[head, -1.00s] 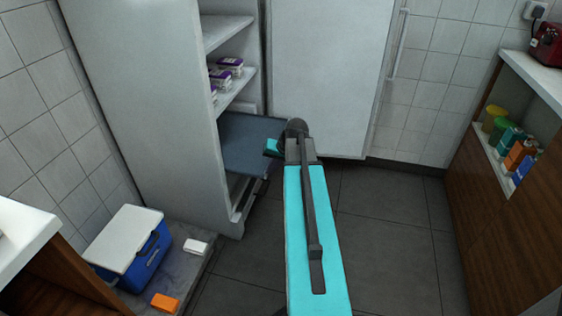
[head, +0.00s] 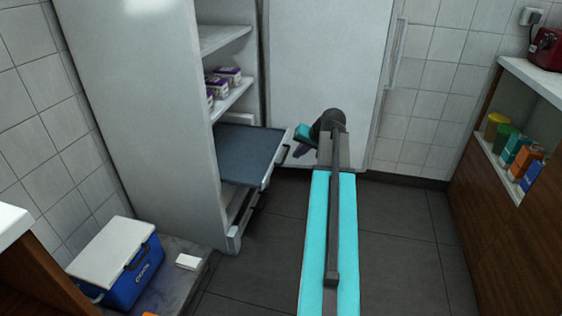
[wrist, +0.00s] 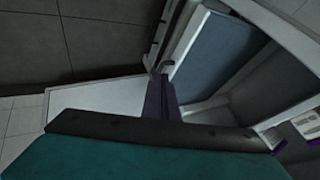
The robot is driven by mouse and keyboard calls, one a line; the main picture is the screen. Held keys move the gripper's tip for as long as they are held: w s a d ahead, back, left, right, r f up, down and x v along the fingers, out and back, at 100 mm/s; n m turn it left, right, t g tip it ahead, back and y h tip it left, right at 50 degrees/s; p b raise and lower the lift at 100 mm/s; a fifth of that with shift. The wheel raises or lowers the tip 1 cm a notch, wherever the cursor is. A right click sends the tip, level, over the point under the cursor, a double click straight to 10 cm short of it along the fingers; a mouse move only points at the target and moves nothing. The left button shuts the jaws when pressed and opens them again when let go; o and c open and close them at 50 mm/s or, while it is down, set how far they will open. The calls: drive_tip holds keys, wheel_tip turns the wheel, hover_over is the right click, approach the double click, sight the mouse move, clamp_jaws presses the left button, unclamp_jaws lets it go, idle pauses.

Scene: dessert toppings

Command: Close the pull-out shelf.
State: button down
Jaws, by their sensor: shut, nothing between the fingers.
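The pull-out shelf (head: 245,150) is a flat blue-grey tray sticking out of the lower part of the open white cabinet. It has a pale front edge with a dark handle (head: 284,155). My gripper (head: 300,152) is just to the right of this front edge, with dark fingers that look shut and empty. In the wrist view the shut fingers (wrist: 160,98) point toward the shelf's front, and the shelf surface (wrist: 215,48) lies beyond them. I cannot tell whether the fingertips touch the front edge.
The cabinet's white door (head: 325,70) stands open behind my arm. Small purple-and-white boxes (head: 225,77) sit on a fixed shelf above. A blue cooler (head: 125,270) stands at the lower left. A wooden counter (head: 520,220) is on the right. The floor between is clear.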

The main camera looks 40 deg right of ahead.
drive_tip(key=shift+f, duration=0.1)
drive_tip(key=b, duration=0.6)
approach(275, 164)
drive_tip(key=f, duration=0.1)
drive_tip(key=w+f, duration=0.1)
drive_tip(key=f, duration=0.1)
drive_tip(key=d+f, duration=0.1)
drive_tip(key=shift+w+d+f, duration=0.1)
drive_tip(key=shift+w+f, duration=0.15)
drive_tip(key=shift+f, duration=0.15)
drive_tip(key=shift+w+a+r, duration=0.15)
drive_tip(key=shift+w+a, duration=0.35)
drive_tip(key=shift+w, duration=0.25)
drive_tip(key=shift+w, duration=0.1)
